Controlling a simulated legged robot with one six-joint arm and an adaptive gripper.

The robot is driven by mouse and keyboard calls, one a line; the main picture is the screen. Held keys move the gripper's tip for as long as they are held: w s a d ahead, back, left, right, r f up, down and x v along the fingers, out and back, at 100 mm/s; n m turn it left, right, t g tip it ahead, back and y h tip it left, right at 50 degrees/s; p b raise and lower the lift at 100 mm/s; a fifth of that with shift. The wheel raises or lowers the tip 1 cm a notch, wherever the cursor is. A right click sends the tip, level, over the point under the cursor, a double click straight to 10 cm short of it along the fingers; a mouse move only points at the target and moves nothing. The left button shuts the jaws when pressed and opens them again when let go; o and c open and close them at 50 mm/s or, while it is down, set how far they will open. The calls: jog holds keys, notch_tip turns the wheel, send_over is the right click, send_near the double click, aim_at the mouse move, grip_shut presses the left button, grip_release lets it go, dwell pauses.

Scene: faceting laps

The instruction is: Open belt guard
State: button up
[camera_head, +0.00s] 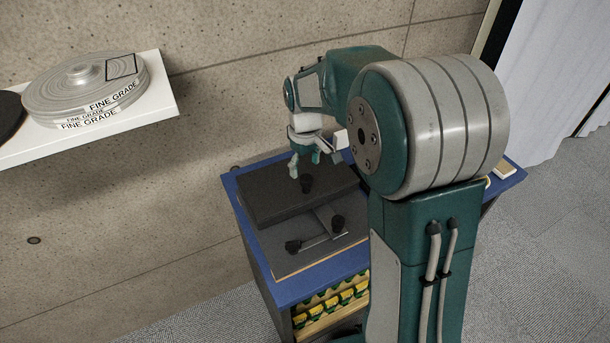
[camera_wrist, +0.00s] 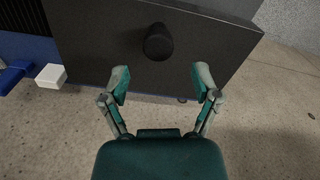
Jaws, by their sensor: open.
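The belt guard appears to be the dark flat box (camera_head: 275,197) on the blue bench top, with a black knob (camera_head: 306,184) on its upper face. My gripper (camera_head: 315,165) is above the guard near the knob, with its fingers spread. In the wrist view the dark box (camera_wrist: 100,40) fills the upper part, and the round knob (camera_wrist: 158,42) stands beyond my fingertips. My gripper (camera_wrist: 161,84) is open there with nothing between its fingers. The knob is apart from both fingers. My arm hides the right side of the guard.
A white shelf (camera_head: 165,103) with stacked discs (camera_head: 85,92) hangs at left. In the wrist view a white block (camera_wrist: 51,76) and blue piece sit at left.

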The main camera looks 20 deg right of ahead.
aim_at(305, 177)
jog(key=shift+d+f, duration=0.1)
jog(key=shift+f, duration=1.9)
grip_shut()
jog(key=shift+r, duration=0.1)
